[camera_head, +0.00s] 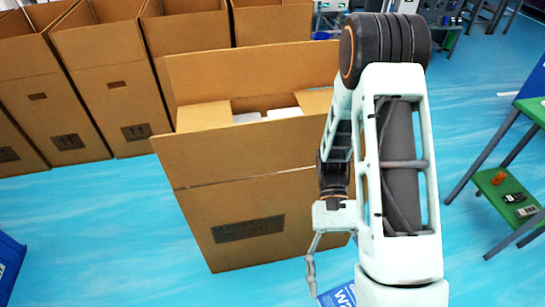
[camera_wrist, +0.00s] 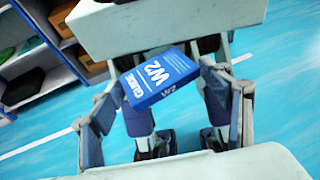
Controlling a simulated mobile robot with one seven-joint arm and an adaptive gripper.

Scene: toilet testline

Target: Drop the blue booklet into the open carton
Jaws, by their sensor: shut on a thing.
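The open carton (camera_head: 240,220) is a tall brown box on the blue floor, with its top flaps spread and white items showing inside. My gripper (camera_head: 312,280) hangs in front of the carton's right side, below the level of its rim and outside it. The blue booklet (camera_head: 340,296) shows at the bottom edge of the head view, partly hidden by my arm. In the wrist view the booklet (camera_wrist: 158,78), marked "GUIDE W2", sits between the two fingers of my gripper (camera_wrist: 165,95), which is shut on it.
Several more open cartons (camera_head: 95,70) stand in a row behind. A green-topped table with a lower shelf (camera_head: 510,195) holding small items is at the right. A blue bin (camera_head: 8,262) is at the lower left. Shelving (camera_wrist: 35,60) shows in the wrist view. Blue floor lies clear between.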

